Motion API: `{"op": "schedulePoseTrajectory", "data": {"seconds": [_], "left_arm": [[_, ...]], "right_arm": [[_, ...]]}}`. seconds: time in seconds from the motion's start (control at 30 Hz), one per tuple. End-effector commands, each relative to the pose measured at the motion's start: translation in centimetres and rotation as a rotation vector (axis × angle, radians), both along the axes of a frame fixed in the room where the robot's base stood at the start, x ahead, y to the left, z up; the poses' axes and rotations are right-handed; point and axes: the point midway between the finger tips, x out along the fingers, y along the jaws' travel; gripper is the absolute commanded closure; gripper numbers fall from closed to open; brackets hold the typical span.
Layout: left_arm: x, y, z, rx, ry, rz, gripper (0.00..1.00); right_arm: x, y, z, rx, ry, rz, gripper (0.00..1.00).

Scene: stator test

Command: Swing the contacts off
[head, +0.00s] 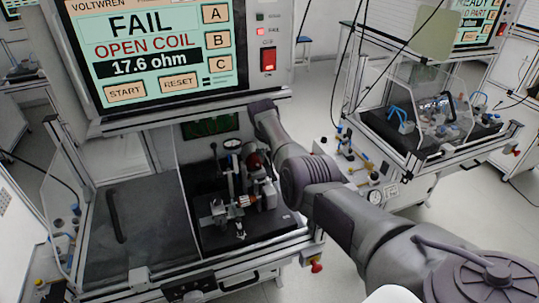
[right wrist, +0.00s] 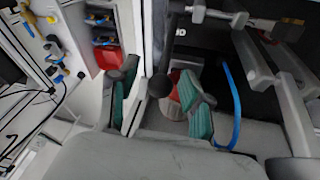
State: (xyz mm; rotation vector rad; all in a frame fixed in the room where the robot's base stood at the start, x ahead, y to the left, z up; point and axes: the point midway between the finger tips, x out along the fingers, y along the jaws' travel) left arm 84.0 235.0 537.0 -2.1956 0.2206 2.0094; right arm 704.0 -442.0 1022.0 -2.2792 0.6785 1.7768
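The test fixture (head: 240,205) stands on a dark plate in the station, with a dial gauge (head: 232,144), metal arms and a copper-coloured part (head: 246,200). I cannot make out the contacts clearly in the head view. In the right wrist view a black ball knob (right wrist: 160,86) lies in line with the gap between the two teal-padded fingers of my right gripper (right wrist: 162,95). The fingers are apart, with gaps beside the knob; I cannot tell how deep the knob sits between them. My left gripper is not in view.
The station's screen (head: 155,50) reads FAIL, OPEN COIL, 17.6 ohm. A clear panel (head: 172,175) stands left of the fixture. A blue tube (right wrist: 235,105) and metal bars (right wrist: 285,90) are close right of my right gripper. A second station (head: 430,125) stands at right.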

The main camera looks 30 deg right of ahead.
Motion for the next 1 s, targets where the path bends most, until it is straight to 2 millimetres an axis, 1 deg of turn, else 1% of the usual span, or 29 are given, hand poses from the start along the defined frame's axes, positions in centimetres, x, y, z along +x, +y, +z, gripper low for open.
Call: {"op": "schedulePoseTrajectory", "data": {"seconds": [0.27,0.37,0.47,0.57,0.6,0.8,0.9,1.0], "left_arm": [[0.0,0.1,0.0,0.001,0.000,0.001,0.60],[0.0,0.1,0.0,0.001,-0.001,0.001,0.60],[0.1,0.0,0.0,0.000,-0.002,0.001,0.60],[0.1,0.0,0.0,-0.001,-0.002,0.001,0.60],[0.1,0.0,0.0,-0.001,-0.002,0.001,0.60],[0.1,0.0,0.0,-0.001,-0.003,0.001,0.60],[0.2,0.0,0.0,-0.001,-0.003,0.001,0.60],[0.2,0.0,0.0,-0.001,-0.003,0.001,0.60]], "right_arm": [[0.0,0.0,0.2,-0.001,-0.002,0.000,0.51],[0.0,0.2,0.6,-0.001,-0.002,0.000,0.51],[-0.1,0.4,1.7,-0.002,-0.005,0.000,0.51],[-0.5,0.8,3.0,-0.001,-0.006,0.000,0.51],[-0.6,1.0,4.1,-0.001,-0.007,0.001,0.51],[-1.5,2.1,8.2,-0.001,-0.005,0.001,0.51],[-1.8,2.5,9.7,0.000,-0.002,0.001,0.51],[-2.0,2.7,10.7,0.000,-0.001,0.000,0.51]]}}
